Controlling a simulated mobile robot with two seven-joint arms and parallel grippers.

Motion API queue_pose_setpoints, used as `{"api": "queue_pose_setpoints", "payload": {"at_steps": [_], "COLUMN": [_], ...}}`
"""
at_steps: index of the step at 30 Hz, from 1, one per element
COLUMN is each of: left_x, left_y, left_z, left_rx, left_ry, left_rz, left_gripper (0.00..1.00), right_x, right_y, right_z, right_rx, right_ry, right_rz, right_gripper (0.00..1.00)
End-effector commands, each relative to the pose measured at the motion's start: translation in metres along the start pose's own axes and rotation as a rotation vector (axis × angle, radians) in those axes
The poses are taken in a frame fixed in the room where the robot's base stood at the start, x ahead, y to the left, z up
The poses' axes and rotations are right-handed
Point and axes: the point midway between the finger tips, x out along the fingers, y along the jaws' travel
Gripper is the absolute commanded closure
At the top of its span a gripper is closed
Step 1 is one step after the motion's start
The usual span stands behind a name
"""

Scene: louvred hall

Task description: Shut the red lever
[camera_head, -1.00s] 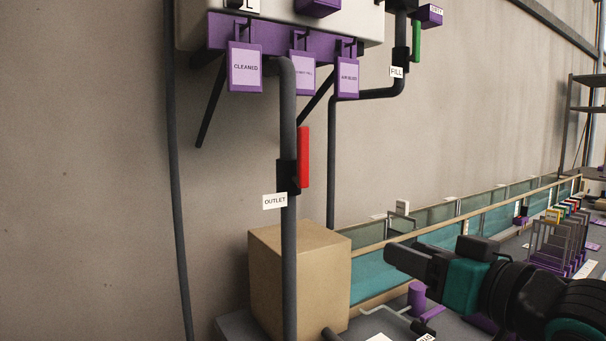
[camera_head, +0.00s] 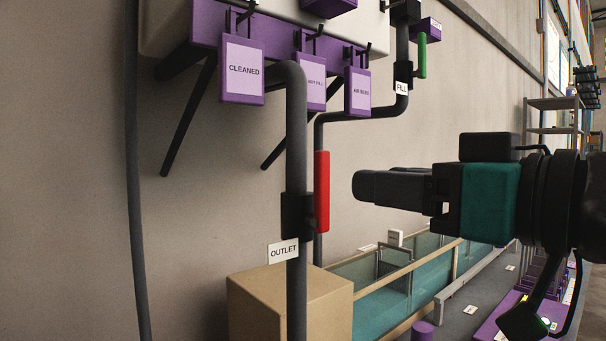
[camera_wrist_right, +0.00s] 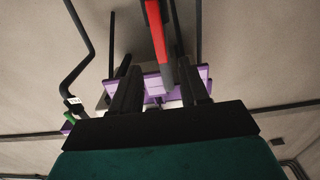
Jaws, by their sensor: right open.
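The red lever (camera_head: 322,191) stands upright, parallel to the dark outlet pipe (camera_head: 296,130), on a black valve body beside the "OUTLET" label (camera_head: 283,251). My right gripper (camera_head: 358,187) is level with the lever and to its right in the head view, apart from it in the picture. In the right wrist view the red lever (camera_wrist_right: 158,32) shows above the fingers, and the open right gripper (camera_wrist_right: 158,85) has its two dark fingers spread with a gap between them. My left gripper is in no view.
A green lever (camera_head: 421,55) is on the "FILL" pipe at upper right. Purple tags, one reading "CLEANED" (camera_head: 243,70), hang above. A teal-floored channel (camera_head: 385,300) runs along the wall.

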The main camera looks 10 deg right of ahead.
Motion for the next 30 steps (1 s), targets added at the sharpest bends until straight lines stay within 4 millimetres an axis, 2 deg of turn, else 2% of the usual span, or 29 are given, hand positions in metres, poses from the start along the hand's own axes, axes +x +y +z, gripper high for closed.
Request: {"api": "queue_pose_setpoints", "payload": {"at_steps": [5,13,24,30], "left_x": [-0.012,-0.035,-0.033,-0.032], "left_y": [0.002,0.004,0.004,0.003], "left_z": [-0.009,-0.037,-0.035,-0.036], "left_rx": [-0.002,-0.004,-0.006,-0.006], "left_ry": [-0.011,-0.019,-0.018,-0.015], "left_rz": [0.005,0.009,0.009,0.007], "left_gripper": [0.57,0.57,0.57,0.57], "right_x": [0.008,0.029,0.083,0.084], "right_y": [0.001,0.0,0.0,0.0], "right_z": [-0.005,-0.005,0.0,0.0], "right_rx": [0.003,0.003,0.001,0.001], "right_ry": [-0.004,-0.005,0.0,0.0], "right_rz": [0.0,-0.002,-0.001,-0.001], "right_gripper": [0.55,0.55,0.55,0.55]}}
